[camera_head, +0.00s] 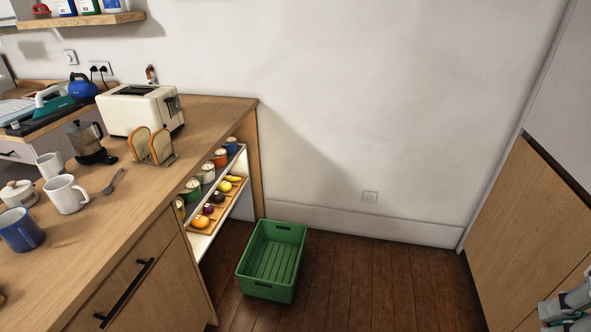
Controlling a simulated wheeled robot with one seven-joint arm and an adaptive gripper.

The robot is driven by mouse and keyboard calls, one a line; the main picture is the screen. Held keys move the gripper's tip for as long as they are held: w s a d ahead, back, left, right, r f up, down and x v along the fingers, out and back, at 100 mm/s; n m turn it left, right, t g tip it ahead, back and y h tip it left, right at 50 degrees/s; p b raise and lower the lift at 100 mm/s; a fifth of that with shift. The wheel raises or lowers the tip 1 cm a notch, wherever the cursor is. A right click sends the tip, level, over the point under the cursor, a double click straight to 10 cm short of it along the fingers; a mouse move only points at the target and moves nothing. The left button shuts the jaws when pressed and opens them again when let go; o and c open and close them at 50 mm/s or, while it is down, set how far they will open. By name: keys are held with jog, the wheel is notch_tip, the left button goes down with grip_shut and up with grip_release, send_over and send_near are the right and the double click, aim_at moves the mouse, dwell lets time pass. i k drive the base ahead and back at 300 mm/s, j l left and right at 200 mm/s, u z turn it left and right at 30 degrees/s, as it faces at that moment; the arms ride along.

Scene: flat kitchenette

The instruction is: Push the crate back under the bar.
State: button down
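The green crate (267,292) stands upright and empty on the wooden floor, just right of the bar's open end shelves. The bar (222,112) is the wooden counter on the left, with a drawer front and open shelves facing the crate. The crate sits outside the counter, near the wall, with its long side running away from me. At the lower right edge, part of my arm's end (570,306) shows, far right of the crate and not touching it. Its fingertips are cut off or too small to make out.
The shelves hold cans and a tray of fruit (207,222). On the counter stand a toaster (142,108), a bread rack, mugs and a coffee pot. A wooden cabinet (530,220) is at right. The floor (380,285) between crate and cabinet is clear.

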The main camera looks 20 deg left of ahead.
aim_at(268, 268)
jog(key=u, duration=0.95)
jog(key=i+j+z, duration=0.25)
jog(key=i, duration=0.3)
jog(key=i+j+z, duration=0.3)
jog(key=i, duration=0.25)
jog(key=i+j+z, duration=0.25)
jog(key=i, duration=0.25)
jog(key=j, duration=0.1)
